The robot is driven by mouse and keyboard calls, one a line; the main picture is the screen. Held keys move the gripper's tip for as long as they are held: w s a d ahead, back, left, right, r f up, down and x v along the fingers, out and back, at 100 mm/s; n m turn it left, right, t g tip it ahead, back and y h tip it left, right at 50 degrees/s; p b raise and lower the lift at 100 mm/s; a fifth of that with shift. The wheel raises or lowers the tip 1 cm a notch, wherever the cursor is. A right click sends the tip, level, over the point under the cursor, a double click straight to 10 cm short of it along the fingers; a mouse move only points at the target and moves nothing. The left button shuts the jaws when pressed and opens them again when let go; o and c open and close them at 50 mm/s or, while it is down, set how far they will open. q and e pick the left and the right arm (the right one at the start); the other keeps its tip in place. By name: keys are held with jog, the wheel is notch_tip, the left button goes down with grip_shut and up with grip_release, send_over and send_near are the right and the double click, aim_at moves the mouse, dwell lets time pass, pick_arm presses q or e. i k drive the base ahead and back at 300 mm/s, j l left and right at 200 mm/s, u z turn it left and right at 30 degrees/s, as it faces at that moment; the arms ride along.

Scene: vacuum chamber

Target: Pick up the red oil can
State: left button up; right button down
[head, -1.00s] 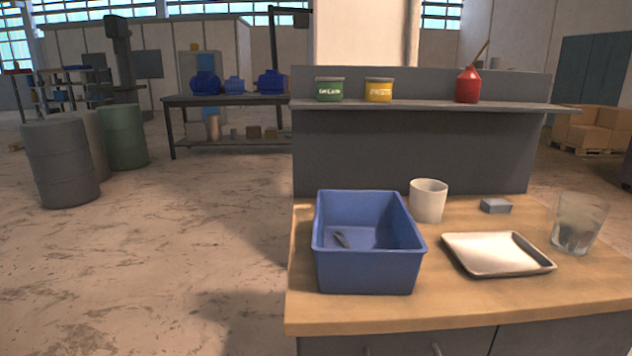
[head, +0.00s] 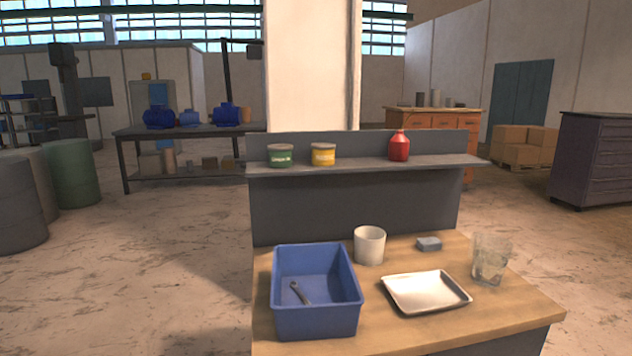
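The red oil can (head: 399,147) stands upright on the grey shelf (head: 350,166) above the back of the workbench, toward the shelf's right end. Its spout is hard to make out now. Neither of my grippers is in the head view.
A green tin (head: 280,157) and a yellow tin (head: 323,155) share the shelf. On the wooden benchtop (head: 400,328) are a blue bin (head: 316,322) holding a small tool, a white cup (head: 369,246), a metal tray (head: 426,292), a grey block (head: 429,244) and a clear glass (head: 490,260).

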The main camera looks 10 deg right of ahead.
aim_at(398, 149)
jog(key=i+l+z, duration=0.15)
jog(key=l+z, duration=0.15)
jog(key=i+l+z, duration=0.25)
jog(key=l, duration=0.25)
jog(key=i+l+z, duration=0.15)
jog(key=l+z, duration=0.25)
jog(key=i+l+z, duration=0.2)
jog(key=z, duration=0.25)
jog(key=i+l+z, duration=0.25)
jog(key=z, duration=0.15)
jog(key=i+l+z, duration=0.3)
jog(key=z, duration=0.15)
jog(key=i+z, duration=0.4)
jog(key=i+l+u, duration=0.1)
jog(key=i, duration=0.5)
jog(key=i+l+u, duration=0.15)
jog(key=i, duration=0.45)
jog(key=i+u, duration=0.6)
jog(key=u, duration=0.15)
jog(key=i+u, duration=0.6)
jog(key=u, duration=0.2)
jog(key=i+u, duration=0.2)
jog(key=u, duration=0.25)
jog(key=i+l+u, duration=0.15)
jog(key=u, duration=0.25)
jog(key=i, duration=0.05)
